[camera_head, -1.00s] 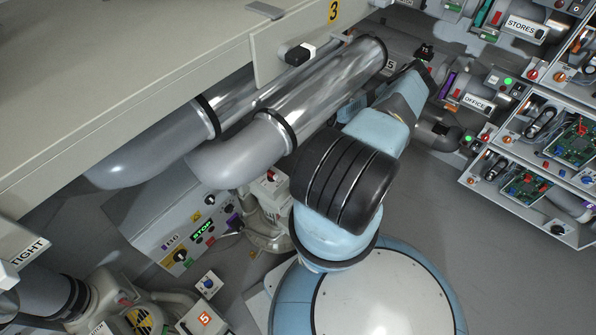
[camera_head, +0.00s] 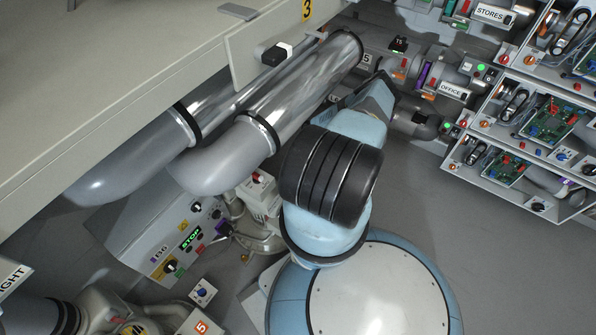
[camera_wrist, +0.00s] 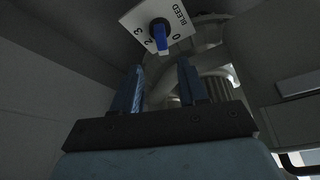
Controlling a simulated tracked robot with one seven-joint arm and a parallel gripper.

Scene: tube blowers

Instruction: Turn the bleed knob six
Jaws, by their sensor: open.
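A bleed knob (camera_wrist: 160,36) with a blue grip sits on a white plate marked BLEED, 0, 2 and 3 at the top of the wrist view. Its number six is not readable there. My gripper (camera_wrist: 161,80) is open, with its two blue fingers apart and nothing between them. The knob is beyond the fingertips, roughly in line with the gap, and does not appear to be touched. In the head view my arm hides the gripper, and I cannot tell which knob there is this one.
Behind the fingers is a light curved pipe or housing (camera_wrist: 214,57). In the head view, large grey pipes (camera_head: 283,97) run left of my arm. A control panel (camera_head: 140,230) stands lower left, and shelves of circuit boards (camera_head: 546,121) stand right. Floor (camera_head: 440,220) is clear at lower right.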

